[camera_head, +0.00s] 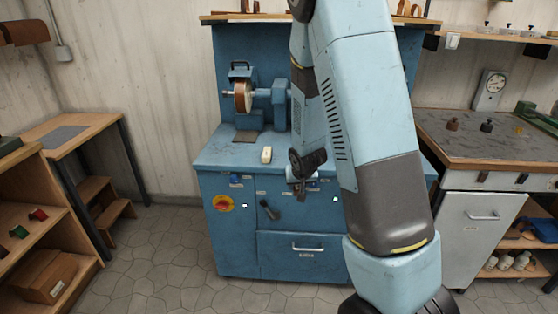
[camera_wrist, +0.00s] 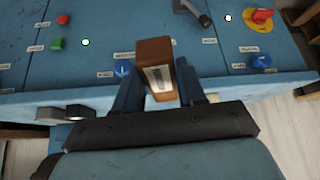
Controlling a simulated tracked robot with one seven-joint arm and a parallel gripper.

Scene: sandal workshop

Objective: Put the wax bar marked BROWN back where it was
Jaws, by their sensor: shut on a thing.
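A brown wax bar (camera_wrist: 154,62) with a pale label is held in my gripper (camera_wrist: 160,92), seen in the wrist view. The label's print is too small to read. The fingers close on the bar from both sides, and it is over or in front of the blue machine's front panel. In the head view my gripper (camera_head: 303,188) hangs in front of the blue cabinet (camera_head: 290,215), just below its top edge; the bar cannot be made out there. A pale yellow-white bar (camera_head: 266,155) lies on the cabinet top.
A polishing wheel (camera_head: 242,96) with its motor stands on the cabinet top, behind the pale bar. The panel carries a red knob on yellow (camera_head: 223,203) and a lever (camera_head: 268,209). A side bench (camera_head: 470,150) at right holds a dial scale (camera_head: 491,90) and small objects.

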